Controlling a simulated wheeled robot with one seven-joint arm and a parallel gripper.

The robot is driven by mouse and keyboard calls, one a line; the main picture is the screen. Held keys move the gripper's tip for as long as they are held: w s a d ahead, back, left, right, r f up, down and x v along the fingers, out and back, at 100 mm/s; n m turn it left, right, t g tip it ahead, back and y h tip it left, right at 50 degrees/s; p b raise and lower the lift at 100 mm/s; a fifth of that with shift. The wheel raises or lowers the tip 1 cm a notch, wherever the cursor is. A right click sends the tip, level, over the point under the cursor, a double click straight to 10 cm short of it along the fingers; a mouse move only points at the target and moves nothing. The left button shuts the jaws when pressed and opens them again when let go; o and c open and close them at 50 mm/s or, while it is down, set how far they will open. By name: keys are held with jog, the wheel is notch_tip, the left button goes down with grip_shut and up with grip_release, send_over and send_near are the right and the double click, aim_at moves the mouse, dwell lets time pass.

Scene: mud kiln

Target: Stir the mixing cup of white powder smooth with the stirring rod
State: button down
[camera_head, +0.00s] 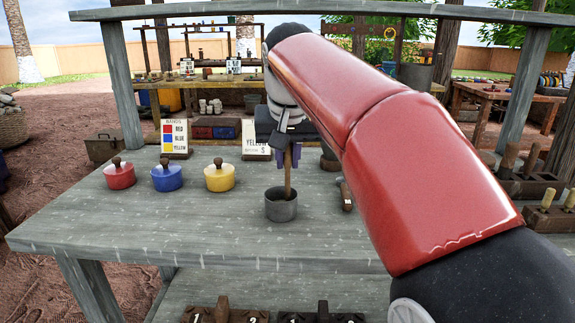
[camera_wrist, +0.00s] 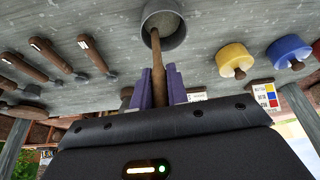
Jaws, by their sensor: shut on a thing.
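The mixing cup (camera_head: 281,208) is a small grey cup standing upright on the grey table, in front of my gripper. It also shows at the top of the wrist view (camera_wrist: 174,36), with pale contents at its bottom. The brown stirring rod (camera_head: 288,172) stands nearly upright with its lower end inside the cup; it also shows in the wrist view (camera_wrist: 158,60). My gripper (camera_head: 286,160) is above the cup, its purple fingers (camera_wrist: 160,88) shut on the rod's upper part. The state of the powder is too small to tell.
Red (camera_head: 120,175), blue (camera_head: 167,177) and yellow (camera_head: 220,177) lidded pots stand left of the cup. Sign cards (camera_head: 175,137) stand behind them. Several wooden-handled tools (camera_wrist: 92,50) lie on the other side of the cup. The table's front left (camera_head: 150,232) is clear.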

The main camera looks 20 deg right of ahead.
jog(key=shift+r, duration=3)
